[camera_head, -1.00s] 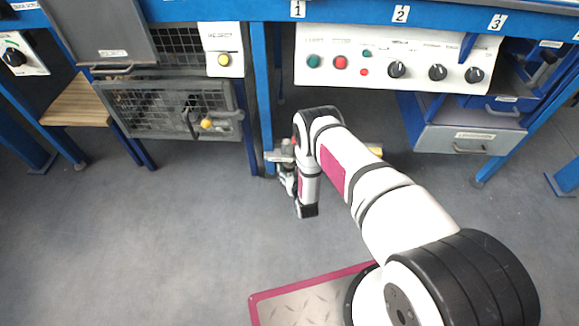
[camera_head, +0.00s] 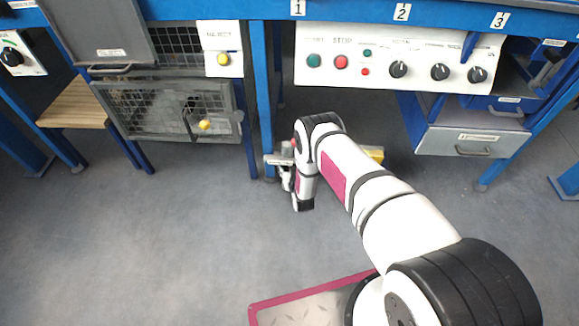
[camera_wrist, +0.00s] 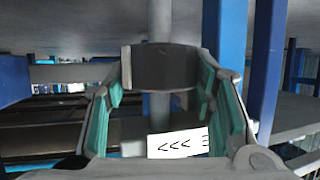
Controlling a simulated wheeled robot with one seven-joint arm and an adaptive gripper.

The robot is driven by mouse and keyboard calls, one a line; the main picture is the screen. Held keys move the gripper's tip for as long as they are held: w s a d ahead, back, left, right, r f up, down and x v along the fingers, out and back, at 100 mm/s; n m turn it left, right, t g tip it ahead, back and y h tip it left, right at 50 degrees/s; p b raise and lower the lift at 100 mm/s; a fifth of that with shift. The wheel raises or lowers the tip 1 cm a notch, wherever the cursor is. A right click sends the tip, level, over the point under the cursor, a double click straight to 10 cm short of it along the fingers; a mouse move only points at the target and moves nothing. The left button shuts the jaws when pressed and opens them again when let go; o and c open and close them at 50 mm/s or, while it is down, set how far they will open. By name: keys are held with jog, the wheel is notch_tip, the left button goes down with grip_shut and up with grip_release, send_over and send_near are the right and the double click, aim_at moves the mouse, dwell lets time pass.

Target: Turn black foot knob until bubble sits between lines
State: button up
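The black foot knob (camera_wrist: 165,67) shows in the wrist view, on a grey upright post (camera_wrist: 160,20). My gripper (camera_wrist: 163,85) has its two teal-padded fingers on either side of the knob. The knob fills nearly the whole gap between the fingertips. Whether both pads press on it I cannot tell. A white label (camera_wrist: 178,143) with black arrows pointing left is below the knob, between the fingers. In the head view my gripper (camera_head: 281,161) is low by the foot of a blue leg, partly hidden by my arm. I see no bubble or lines in either view.
Blue frame legs (camera_head: 261,100) stand close to my gripper; blue posts (camera_wrist: 262,65) also rise at the right in the wrist view. A control panel (camera_head: 400,58) and a grey drawer (camera_head: 471,140) are at the right. A mesh cage (camera_head: 170,108) is at the left. Front floor is clear.

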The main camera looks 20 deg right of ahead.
jog(key=shift+d+n+y, duration=0.1)
jog(key=shift+n+y, duration=0.3)
jog(key=shift+y, duration=0.1)
jog(key=n+y, duration=0.2)
jog(key=shift+g+y, duration=0.3)
jog(key=shift+y, duration=0.1)
jog(key=shift+n+g+y, duration=0.5)
jog(key=shift+n+y, duration=0.9)
jog(key=shift+n, duration=0.1)
jog(key=o, duration=1.2)
